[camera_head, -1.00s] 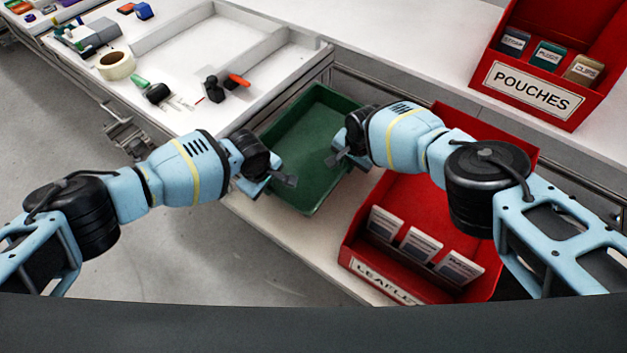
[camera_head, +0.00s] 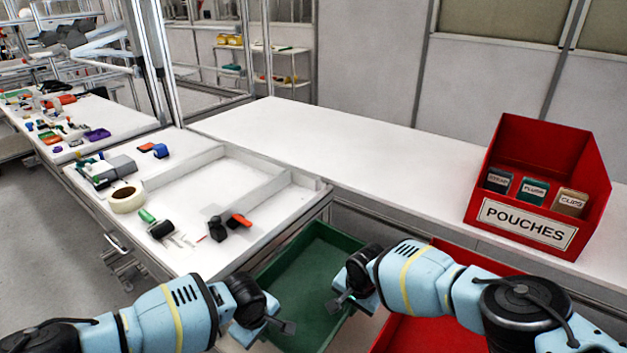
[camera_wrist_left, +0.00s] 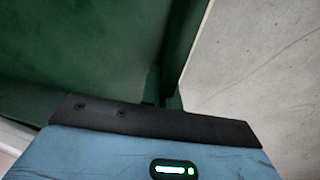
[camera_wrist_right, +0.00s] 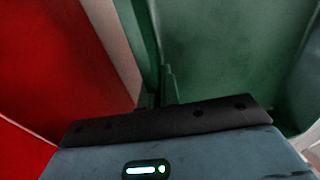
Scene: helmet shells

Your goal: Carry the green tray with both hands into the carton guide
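The green tray (camera_head: 313,283) is low in the head view, between the white-topped bench and a red bin; the picture edge cuts off its near end. My left gripper (camera_head: 268,329) is at its left side wall and my right gripper (camera_head: 348,302) at its right side wall. In the left wrist view the tray wall (camera_wrist_left: 180,45) runs down between the close-set fingertips; the right wrist view shows the same at the other wall (camera_wrist_right: 145,40). Both grippers look shut on the tray walls. The tray looks empty.
A red bin (camera_head: 440,335) lies right of the tray, close to my right arm. A red POUCHES box (camera_head: 535,150) stands on the long white counter (camera_head: 370,150), otherwise clear.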

